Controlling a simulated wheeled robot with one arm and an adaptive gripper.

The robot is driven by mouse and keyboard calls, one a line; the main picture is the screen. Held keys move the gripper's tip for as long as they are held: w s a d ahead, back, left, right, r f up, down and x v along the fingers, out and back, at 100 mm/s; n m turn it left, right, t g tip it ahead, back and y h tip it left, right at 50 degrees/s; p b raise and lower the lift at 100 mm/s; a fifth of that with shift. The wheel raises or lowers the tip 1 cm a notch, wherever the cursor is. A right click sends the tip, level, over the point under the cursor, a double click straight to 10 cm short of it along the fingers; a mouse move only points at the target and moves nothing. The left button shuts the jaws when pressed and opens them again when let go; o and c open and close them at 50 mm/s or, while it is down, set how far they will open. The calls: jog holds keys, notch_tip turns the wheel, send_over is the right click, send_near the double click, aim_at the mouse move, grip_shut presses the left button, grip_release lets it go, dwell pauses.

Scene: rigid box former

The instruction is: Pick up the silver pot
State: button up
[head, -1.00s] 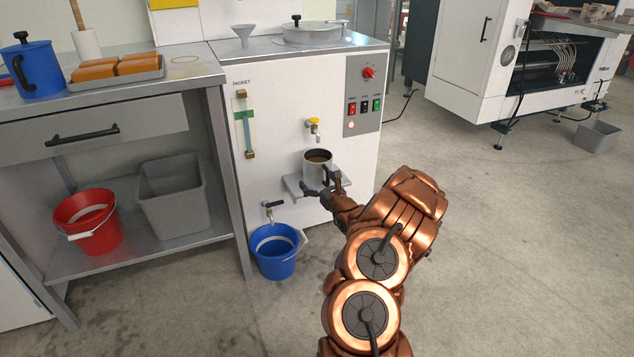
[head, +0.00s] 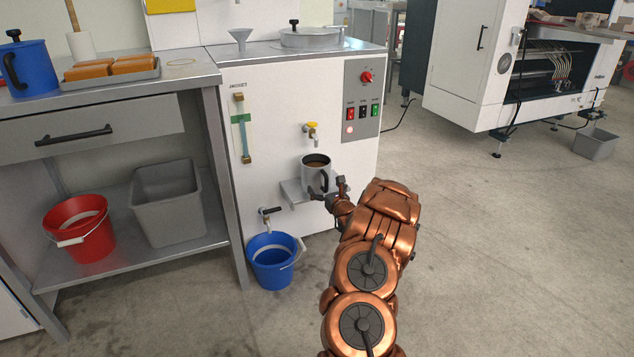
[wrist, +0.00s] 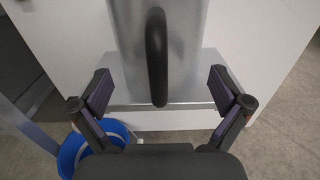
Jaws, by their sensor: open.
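The silver pot (head: 315,175) stands upright on a small metal shelf (head: 292,191) under the yellow-handled tap (head: 311,129). It holds brown liquid, and its black handle (head: 323,182) faces me. My gripper (head: 335,191) is open in front of the pot, at handle height. In the wrist view my gripper (wrist: 161,90) has one finger on each side of the black handle (wrist: 157,55), with clear gaps on both sides. The silver pot body (wrist: 190,45) is just beyond the fingers, and its top is out of the wrist view.
A lower tap (head: 268,213) sits above a blue bucket (head: 272,268) on the floor, left of my arm. The white machine (head: 265,110) stands behind the pot. A steel workbench (head: 110,100) is at left. Open floor (head: 500,250) lies to the right.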

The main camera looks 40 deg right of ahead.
jog(key=shift+x, duration=1)
grip_shut()
jog(key=shift+r, duration=0.1)
dwell(0.6)
